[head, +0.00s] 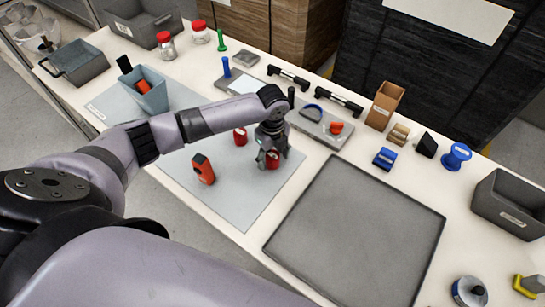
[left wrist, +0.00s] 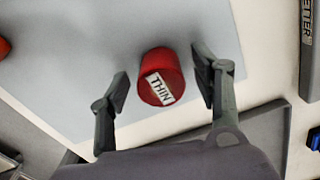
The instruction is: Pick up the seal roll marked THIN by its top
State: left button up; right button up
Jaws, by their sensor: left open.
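The red seal roll marked THIN (left wrist: 161,77) stands on the light grey mat (head: 242,205). Its label faces up in the left wrist view. In the head view the roll (head: 272,160) is partly hidden by my left gripper (head: 268,157). My left gripper is open above it. In the left wrist view the two fingers of the gripper (left wrist: 163,82) are on either side of the roll, with a gap to each side. A second red roll (head: 240,136) stands on the mat to the left; its marking is not legible. My right gripper is not in view.
An orange device (head: 204,169) stands on the mat near the rolls. A light blue bin (head: 149,93) is at the mat's far left. A grey tray (head: 322,128) with small parts lies behind the gripper. A large dark grey pad (head: 357,235) lies to the right.

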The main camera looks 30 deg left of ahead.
pick_arm(q)
jog(key=shift+f, duration=0.15)
jog(key=c, duration=1.2)
jog(key=shift+o, duration=0.2)
